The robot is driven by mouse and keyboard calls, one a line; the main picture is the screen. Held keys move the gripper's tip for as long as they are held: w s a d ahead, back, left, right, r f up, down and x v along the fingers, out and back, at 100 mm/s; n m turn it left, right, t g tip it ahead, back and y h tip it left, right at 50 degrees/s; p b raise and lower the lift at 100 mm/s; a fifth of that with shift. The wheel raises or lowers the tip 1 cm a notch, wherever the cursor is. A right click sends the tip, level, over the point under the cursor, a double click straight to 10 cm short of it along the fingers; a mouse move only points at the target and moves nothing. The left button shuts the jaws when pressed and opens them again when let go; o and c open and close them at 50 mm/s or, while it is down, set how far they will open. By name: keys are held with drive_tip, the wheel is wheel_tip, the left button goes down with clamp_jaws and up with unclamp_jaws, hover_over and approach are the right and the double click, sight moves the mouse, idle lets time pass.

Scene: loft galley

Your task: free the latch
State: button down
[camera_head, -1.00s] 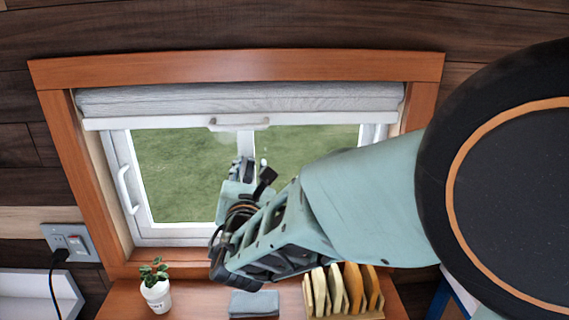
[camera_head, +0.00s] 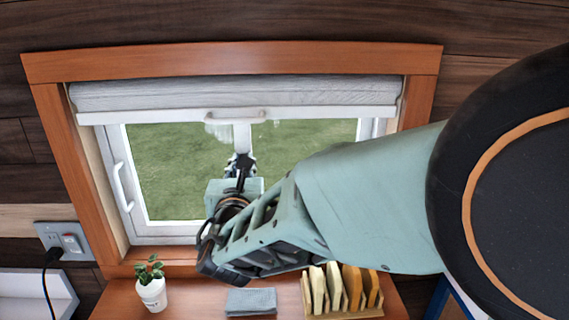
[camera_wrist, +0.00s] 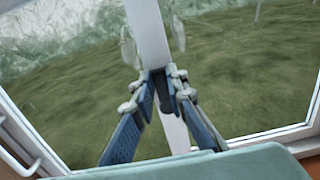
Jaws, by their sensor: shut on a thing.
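The window (camera_head: 170,170) has a white frame, and a white middle bar (camera_head: 242,136) runs down between its panes. My gripper (camera_head: 240,160) is at this bar, below the blind. In the wrist view my gripper (camera_wrist: 165,78) has its two blue-padded fingers angled together at the tips, in front of the white bar (camera_wrist: 150,35). A small dark piece (camera_wrist: 161,88) shows between the fingertips and appears to be the latch. My fingers cover most of it, so its position cannot be told.
A grey blind (camera_head: 240,94) with a handle on its bottom rail hangs above my gripper. A white handle (camera_head: 122,187) is on the window's left side. On the sill stand a potted plant (camera_head: 151,287), a folded grey cloth (camera_head: 250,302) and a rack of boards (camera_head: 341,290).

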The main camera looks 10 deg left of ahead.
drive_tip(key=c, duration=1.9)
unclamp_jaws()
drive_tip(key=shift+c, duration=0.2)
